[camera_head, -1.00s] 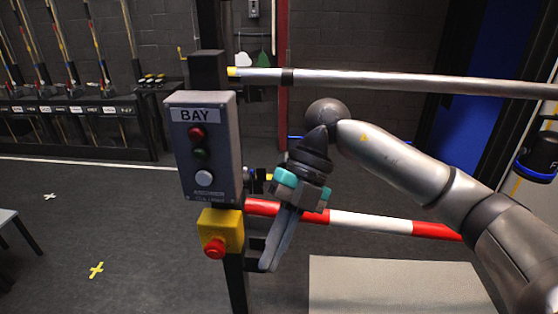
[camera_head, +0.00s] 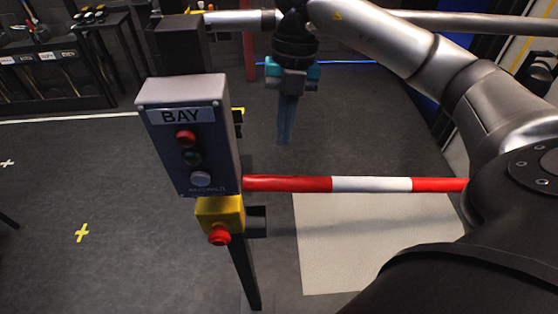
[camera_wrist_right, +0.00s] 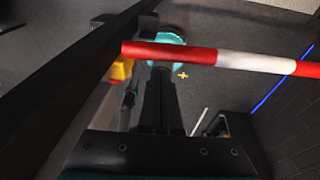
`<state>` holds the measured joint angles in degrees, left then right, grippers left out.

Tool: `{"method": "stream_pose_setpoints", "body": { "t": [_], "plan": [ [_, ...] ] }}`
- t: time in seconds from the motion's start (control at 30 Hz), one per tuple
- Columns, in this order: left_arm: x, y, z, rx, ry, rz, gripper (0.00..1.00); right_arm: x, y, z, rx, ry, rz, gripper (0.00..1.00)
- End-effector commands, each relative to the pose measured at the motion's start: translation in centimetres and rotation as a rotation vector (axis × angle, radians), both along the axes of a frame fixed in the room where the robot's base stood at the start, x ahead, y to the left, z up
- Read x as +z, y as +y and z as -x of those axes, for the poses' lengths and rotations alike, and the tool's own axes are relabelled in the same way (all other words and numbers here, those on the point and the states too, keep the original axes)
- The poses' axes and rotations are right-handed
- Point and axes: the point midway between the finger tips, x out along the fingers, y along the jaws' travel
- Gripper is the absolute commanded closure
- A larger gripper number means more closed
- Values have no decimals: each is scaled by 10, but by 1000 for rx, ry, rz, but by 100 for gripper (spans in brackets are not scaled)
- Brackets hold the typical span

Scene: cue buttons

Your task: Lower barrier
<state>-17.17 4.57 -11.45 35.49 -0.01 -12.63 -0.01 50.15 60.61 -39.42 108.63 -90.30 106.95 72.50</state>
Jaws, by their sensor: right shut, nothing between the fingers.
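A grey control box (camera_head: 188,133) marked BAY stands on a dark post. It has a red button (camera_head: 185,138), a dark green one (camera_head: 192,158) below it, and a white one (camera_head: 201,179) at the bottom. A red-and-white barrier (camera_head: 370,184) lies level to the right of the post. It also crosses the right wrist view (camera_wrist_right: 225,58). My right gripper (camera_head: 284,138) is shut and empty, pointing down, to the right of the box and apart from its buttons. Its dark fingers show in the right wrist view (camera_wrist_right: 160,75). My left gripper is not in view.
A yellow box (camera_head: 219,214) with a red knob (camera_head: 219,236) sits under the control box. A silver rail (camera_head: 480,22) runs behind my right arm. A pale floor panel (camera_head: 330,250) lies below the barrier. A rack (camera_head: 60,70) stands back left.

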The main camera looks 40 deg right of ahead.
Motion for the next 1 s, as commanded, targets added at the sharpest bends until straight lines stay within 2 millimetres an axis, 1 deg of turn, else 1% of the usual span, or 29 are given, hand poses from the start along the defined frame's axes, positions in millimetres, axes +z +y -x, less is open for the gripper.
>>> {"method": "stream_pose_setpoints", "body": {
  "t": [0.03,0.2,0.4,0.6,0.87,1.0],
  "plan": [
    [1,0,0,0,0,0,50,-11,2,3,2,6,0,100],
    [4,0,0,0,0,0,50,-44,9,7,3,6,-1,100],
    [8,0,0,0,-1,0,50,-69,14,9,2,2,-2,100],
    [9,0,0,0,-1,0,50,-77,15,9,2,0,0,100],
    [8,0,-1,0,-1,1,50,-78,16,9,2,-1,-1,100],
    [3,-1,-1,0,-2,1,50,-84,16,9,2,0,-2,100]
  ]
}}
